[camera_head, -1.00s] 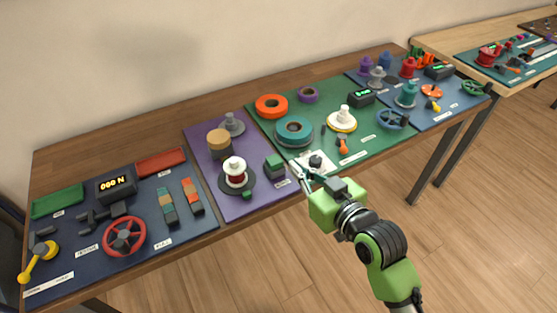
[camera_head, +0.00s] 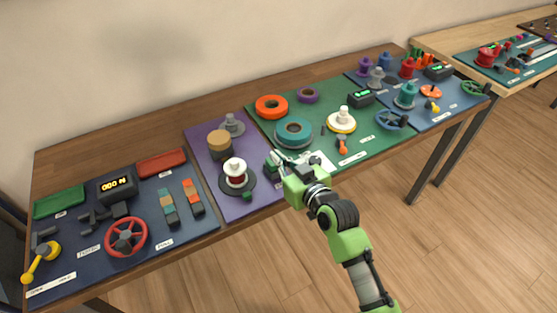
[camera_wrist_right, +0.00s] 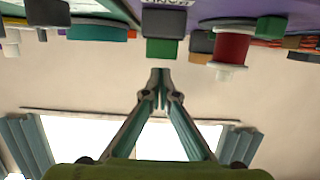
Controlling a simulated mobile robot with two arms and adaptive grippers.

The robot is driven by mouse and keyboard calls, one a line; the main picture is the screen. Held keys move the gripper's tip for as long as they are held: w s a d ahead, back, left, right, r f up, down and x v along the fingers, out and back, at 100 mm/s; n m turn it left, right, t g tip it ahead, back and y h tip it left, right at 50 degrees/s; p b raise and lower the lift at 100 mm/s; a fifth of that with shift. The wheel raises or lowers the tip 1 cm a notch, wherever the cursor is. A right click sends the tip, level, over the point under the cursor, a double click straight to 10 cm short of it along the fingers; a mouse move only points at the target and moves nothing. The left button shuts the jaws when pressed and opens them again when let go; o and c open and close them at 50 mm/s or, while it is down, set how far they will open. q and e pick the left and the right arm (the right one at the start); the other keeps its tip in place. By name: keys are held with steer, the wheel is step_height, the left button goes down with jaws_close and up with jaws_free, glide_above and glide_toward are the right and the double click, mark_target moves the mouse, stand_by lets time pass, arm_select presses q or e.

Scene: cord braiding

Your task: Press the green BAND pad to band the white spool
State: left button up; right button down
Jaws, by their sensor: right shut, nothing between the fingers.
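A white spool (camera_head: 235,166) with a red winding stands on a dark round base on the purple mat; it also shows upside down in the right wrist view (camera_wrist_right: 231,72). Right of it is a dark block with a green pad (camera_wrist_right: 162,48), partly hidden by my right gripper in the head view. My right gripper (camera_head: 276,158) is shut and empty, its fingertips (camera_wrist_right: 160,76) close to the green pad. I cannot tell whether they touch it. My left gripper is not in view.
A small green block (camera_head: 247,196) sits at the front of the spool's base. A tan-topped cylinder (camera_head: 219,140) and a grey spool (camera_head: 231,124) stand behind. A teal ring (camera_head: 294,131) and another white piece on a yellow base (camera_head: 342,120) are on the green mat.

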steer(key=shift+f, duration=0.55)
